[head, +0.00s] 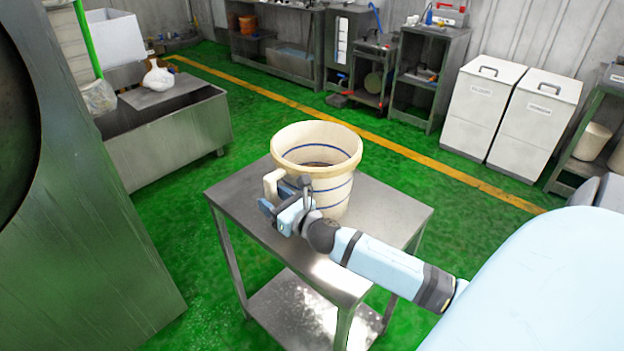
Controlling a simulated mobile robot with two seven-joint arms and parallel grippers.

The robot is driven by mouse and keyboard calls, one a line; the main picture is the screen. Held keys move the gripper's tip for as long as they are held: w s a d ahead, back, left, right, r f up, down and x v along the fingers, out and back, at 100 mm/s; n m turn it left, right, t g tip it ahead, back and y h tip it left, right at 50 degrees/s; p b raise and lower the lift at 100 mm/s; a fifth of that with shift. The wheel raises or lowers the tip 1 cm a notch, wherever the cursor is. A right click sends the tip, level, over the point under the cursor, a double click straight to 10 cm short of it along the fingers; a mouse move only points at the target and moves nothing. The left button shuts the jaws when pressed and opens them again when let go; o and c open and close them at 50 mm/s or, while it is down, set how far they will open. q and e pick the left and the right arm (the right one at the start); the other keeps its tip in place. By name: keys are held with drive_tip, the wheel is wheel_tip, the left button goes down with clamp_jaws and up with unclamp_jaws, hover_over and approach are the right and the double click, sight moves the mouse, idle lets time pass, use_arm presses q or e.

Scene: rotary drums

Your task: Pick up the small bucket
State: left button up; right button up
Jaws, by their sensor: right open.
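The small bucket (334,191) is cream with thin blue bands and stands upright on a metal table (390,215). Its mouth faces up, and something dark shows inside. Its handle (271,183) sticks out on the left side. My right gripper (283,199) is open at the near left side of the bucket, close to the lower part of the handle. The gripper and wrist hide part of the bucket's lower front, and I cannot tell whether the fingers touch the handle. My left gripper is not in view.
A large metal machine (95,215) fills the left side. A steel trough (170,140) stands behind it. White bins (485,105) and shelves (430,75) line the back wall. Green floor (300,95) around the table is clear. The table has a lower shelf (290,310).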

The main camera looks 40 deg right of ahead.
drive_tip(key=shift+w+a, duration=0.1)
drive_tip(key=shift+w, duration=1.45)
clamp_jaws()
drive_tip(key=shift+r, duration=0.15)
